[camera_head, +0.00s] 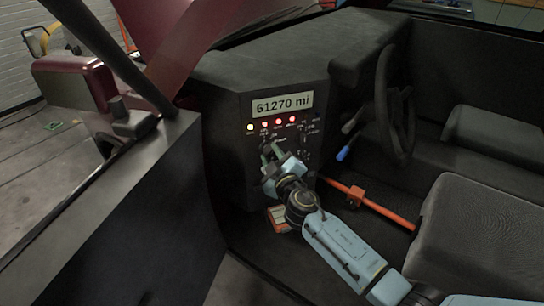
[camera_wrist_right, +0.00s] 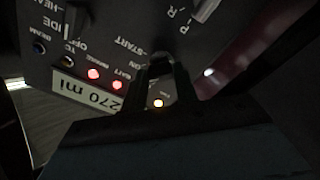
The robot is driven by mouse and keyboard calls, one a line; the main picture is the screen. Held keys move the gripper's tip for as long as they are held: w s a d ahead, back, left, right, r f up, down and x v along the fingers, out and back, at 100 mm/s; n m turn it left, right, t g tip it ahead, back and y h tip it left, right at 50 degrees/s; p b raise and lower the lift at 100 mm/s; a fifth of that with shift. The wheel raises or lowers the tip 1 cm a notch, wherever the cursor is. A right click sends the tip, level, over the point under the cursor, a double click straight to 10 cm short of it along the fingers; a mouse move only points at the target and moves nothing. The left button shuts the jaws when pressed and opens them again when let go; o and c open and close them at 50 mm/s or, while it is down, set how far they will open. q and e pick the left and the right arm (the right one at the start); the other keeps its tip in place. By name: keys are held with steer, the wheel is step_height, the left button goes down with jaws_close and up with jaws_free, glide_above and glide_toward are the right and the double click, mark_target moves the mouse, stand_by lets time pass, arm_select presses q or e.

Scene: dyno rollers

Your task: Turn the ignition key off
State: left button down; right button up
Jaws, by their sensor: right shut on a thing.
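The dash panel (camera_head: 236,165) stands upright below the odometer display (camera_head: 282,104), which reads 61270 mi. My right gripper (camera_head: 269,155) reaches the panel's lower left part, under the row of lights. In the right wrist view, its two dark fingers (camera_wrist_right: 160,66) are shut on the ignition key (camera_wrist_right: 161,57), which is mostly hidden between the fingertips. The labels START and ON are printed beside the fingers, and OFF a little farther left, all upside down. I cannot tell which mark the key points to. My left gripper is not in view.
One yellow light (camera_head: 250,127) and several red lights (camera_head: 278,121) glow on the panel. A steering wheel (camera_head: 392,103) and a blue-tipped lever (camera_head: 343,152) are to the right. An orange bar (camera_head: 375,205) crosses below, beside the seat (camera_head: 475,235). The open door (camera_head: 125,205) is at left.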

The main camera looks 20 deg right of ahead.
steer(key=shift+n, duration=0.3)
steer(key=n, duration=0.4)
steer(key=shift+a+n, duration=0.1)
steer(key=shift+n, duration=2)
steer(key=o, duration=1)
steer(key=shift+s, duration=0.15)
